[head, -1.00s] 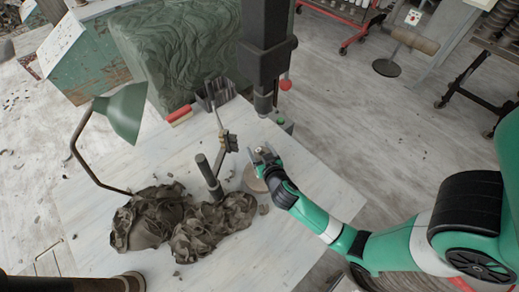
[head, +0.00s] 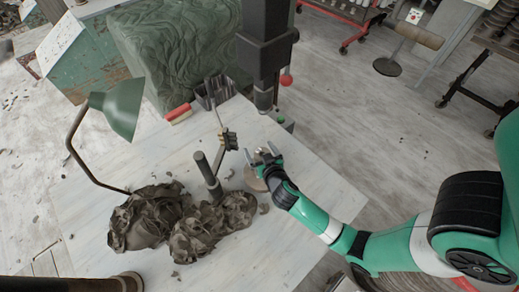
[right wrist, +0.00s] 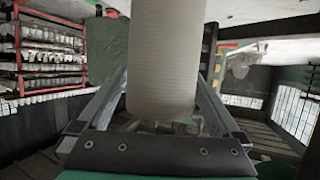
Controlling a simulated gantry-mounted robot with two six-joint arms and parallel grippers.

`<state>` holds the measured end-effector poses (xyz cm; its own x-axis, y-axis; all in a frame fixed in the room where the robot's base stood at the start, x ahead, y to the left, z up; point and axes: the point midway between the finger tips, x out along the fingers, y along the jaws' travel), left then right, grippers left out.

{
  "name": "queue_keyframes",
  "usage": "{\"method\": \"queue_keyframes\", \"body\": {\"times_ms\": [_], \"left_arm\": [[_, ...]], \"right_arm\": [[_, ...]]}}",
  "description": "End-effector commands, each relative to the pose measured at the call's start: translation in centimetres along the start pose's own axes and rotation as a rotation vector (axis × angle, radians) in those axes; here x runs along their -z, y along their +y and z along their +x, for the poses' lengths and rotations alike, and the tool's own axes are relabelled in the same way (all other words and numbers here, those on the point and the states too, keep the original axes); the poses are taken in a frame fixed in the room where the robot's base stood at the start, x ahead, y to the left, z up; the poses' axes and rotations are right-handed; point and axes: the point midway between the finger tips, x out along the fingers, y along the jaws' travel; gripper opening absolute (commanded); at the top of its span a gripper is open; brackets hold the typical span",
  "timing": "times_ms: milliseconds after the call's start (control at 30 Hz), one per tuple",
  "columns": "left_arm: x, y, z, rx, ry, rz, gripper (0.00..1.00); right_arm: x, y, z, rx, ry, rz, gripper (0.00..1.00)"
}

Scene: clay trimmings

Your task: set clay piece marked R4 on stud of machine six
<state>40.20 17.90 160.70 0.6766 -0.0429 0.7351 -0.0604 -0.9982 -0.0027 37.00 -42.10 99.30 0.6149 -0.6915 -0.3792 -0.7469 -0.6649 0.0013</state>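My right gripper (head: 260,152) is over the pale table in the head view, with its two fingers spread apart. In the right wrist view, a plain cream cylinder (right wrist: 165,60) fills the middle between the fingers, running off the top edge. I see no mark on it, and I cannot tell whether it is the piece R4. A tan round disc (head: 254,180) lies partly hidden under the right gripper in the head view. No stud or machine number is readable. My left gripper is not in view.
A green lamp (head: 116,108) and dark crumpled clay trimmings (head: 150,217) stand left of the gripper. An upright dark rod with a jointed arm (head: 207,175) is close by. A large dark column (head: 264,55) with a red ball is behind. The table's front right is clear.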

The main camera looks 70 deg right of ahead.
Motion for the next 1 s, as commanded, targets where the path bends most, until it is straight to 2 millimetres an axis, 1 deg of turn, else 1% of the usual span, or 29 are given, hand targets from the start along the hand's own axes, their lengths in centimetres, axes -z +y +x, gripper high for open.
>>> {"method": "queue_keyframes", "body": {"times_ms": [67, 167, 267, 367, 400, 467, 500, 533, 600, 733, 833, 1000], "left_arm": [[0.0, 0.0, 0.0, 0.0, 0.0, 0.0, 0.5], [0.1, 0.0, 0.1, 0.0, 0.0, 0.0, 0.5], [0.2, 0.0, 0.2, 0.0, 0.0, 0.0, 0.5], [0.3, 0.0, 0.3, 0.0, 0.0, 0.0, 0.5], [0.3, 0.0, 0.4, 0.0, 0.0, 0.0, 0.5], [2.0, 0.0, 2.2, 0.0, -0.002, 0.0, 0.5], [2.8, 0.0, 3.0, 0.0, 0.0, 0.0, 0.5], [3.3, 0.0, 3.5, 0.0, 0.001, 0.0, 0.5], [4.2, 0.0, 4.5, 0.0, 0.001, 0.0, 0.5], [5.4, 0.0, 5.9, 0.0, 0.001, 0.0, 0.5], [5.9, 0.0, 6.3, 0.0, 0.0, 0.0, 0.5], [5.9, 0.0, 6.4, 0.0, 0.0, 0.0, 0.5]], "right_arm": [[-0.2, 0.0, -0.1, -0.001, -0.003, -0.001, 1.0], [-0.2, 0.0, -0.8, 0.0, -0.004, -0.002, 1.0], [-0.1, -0.1, -2.4, 0.002, -0.003, -0.003, 1.0], [-0.1, -0.2, -4.8, 0.006, -0.002, -0.005, 1.0], [0.0, -0.1, -6.0, 0.007, -0.001, -0.004, 1.0], [0.9, -0.1, -8.1, 0.006, -0.007, -0.009, 1.0], [1.1, -0.1, -9.2, 0.006, -0.005, -0.011, 1.0], [1.1, -0.1, -9.8, 0.006, -0.003, -0.009, 1.0], [1.0, -0.1, -10.2, -0.001, -0.006, -0.007, 1.0], [0.7, 0.0, -11.2, -0.001, -0.004, -0.004, 1.0], [0.5, 0.0, -11.6, 0.001, -0.001, -0.002, 1.0], [0.1, 0.0, -11.7, 0.001, 0.002, -0.001, 1.0]]}}
